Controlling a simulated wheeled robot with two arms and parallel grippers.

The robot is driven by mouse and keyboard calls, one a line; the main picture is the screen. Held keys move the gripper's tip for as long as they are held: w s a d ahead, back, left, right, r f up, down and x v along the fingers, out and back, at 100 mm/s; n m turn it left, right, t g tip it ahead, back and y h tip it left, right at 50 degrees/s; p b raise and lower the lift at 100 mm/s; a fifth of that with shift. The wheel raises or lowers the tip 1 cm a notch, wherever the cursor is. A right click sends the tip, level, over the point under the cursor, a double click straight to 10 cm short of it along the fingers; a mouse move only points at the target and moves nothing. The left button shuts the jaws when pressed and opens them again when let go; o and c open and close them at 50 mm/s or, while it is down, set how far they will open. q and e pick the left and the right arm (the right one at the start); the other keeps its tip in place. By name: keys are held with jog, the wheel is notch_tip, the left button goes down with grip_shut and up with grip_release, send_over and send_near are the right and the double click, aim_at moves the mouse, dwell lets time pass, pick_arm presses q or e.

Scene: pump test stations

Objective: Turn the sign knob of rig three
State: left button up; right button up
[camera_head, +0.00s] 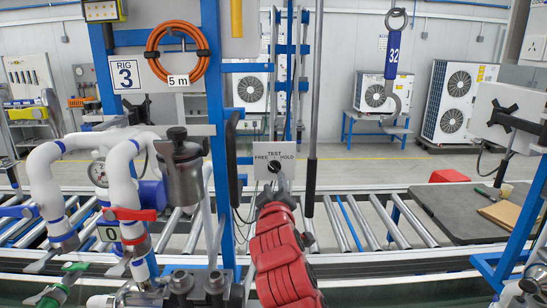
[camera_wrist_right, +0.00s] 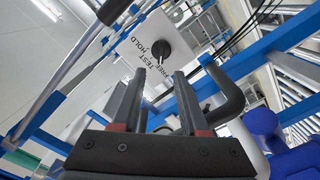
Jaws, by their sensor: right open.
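The rig three sign (camera_head: 287,148) is a white plate marked TEST, FREE and HOLD, on the blue frame right of the "RIG 3" label (camera_head: 124,76). Its black round knob (camera_head: 274,166) sits at the plate's lower middle, partly behind my gripper in the head view. In the right wrist view the knob (camera_wrist_right: 161,48) shows clear, just beyond the fingertips. My right gripper (camera_head: 276,185), on the red arm, points up at the knob. In the wrist view its two fingers (camera_wrist_right: 160,76) are apart with nothing between them. I cannot tell the knob's exact setting. My left gripper is out of view.
White pipes (camera_head: 45,185) with valve handles and a metal filter canister (camera_head: 181,172) stand close on the left. Black curved handles flank the sign's space. A roller conveyor (camera_head: 385,222) runs behind. A hook tagged 32 (camera_head: 393,52) hangs at right.

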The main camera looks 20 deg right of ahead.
aim_at(273, 169)
jog(key=p+x, duration=0.2)
jog(key=x, duration=0.7)
jog(key=shift+a+f, duration=0.1)
grip_shut()
